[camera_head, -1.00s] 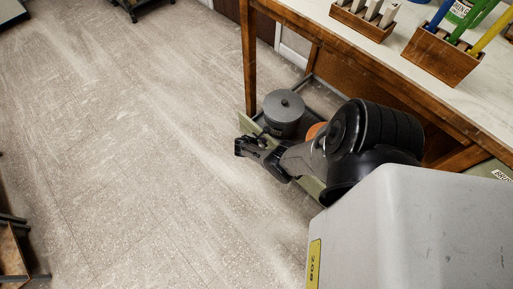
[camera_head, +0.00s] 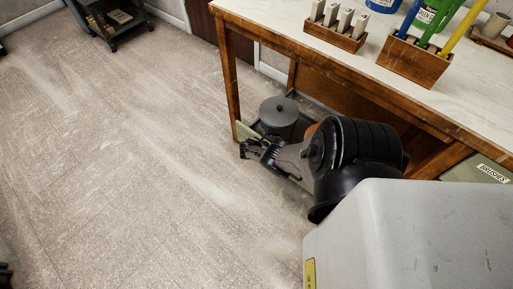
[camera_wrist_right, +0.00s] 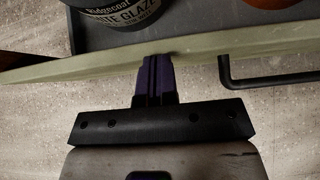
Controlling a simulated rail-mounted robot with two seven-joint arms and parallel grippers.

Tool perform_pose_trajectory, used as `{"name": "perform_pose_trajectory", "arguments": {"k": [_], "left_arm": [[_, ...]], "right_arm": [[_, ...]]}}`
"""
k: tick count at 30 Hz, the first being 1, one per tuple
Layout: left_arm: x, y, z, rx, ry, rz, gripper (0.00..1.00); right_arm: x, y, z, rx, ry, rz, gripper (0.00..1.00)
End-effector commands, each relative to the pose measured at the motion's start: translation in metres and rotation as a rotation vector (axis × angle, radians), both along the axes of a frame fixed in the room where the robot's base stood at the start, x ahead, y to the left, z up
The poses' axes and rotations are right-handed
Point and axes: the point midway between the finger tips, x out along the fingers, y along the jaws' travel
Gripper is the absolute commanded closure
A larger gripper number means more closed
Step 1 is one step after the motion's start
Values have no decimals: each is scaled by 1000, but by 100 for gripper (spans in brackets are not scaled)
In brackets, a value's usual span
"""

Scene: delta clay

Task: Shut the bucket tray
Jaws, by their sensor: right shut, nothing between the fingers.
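The bucket tray (camera_head: 303,183) is a low pull-out tray under the wooden table, with a pale green front that also shows in the right wrist view (camera_wrist_right: 200,46). It stands partly out. A grey lidded bucket (camera_head: 279,113) sits in it; its label shows in the right wrist view (camera_wrist_right: 118,12). An orange object (camera_wrist_right: 272,3) lies beside it. A black bar handle (camera_wrist_right: 270,80) is on the front. My right gripper (camera_head: 246,150) is shut and empty, its fingertips (camera_wrist_right: 157,62) at the front panel, left of the handle in the wrist view, seemingly touching.
The table (camera_head: 345,60) stands above the tray, with a wooden leg (camera_head: 229,80) beside it. Wooden holders with blocks (camera_head: 335,35) and coloured handles (camera_head: 414,62) stand on top. A dark cart (camera_head: 115,22) is at the back. The floor at left is clear.

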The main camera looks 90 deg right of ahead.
Motion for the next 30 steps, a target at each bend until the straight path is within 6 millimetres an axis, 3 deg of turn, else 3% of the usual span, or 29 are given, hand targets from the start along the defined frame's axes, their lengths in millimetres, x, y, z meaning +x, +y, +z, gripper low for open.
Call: {"name": "perform_pose_trajectory", "arguments": {"k": [14,19,23,30], "left_arm": [[0,1,-1,4,-1,-2,48],[0,-1,5,-2,-2,2,48],[0,-3,13,-11,-1,6,48],[1,-2,51,-7,-3,5,48]], "right_arm": [[-2,2,-4,6,-2,1,100],[6,15,-2,8,-2,0,100],[19,34,-1,8,-3,-5,100],[38,60,33,5,-2,-9,100]]}}
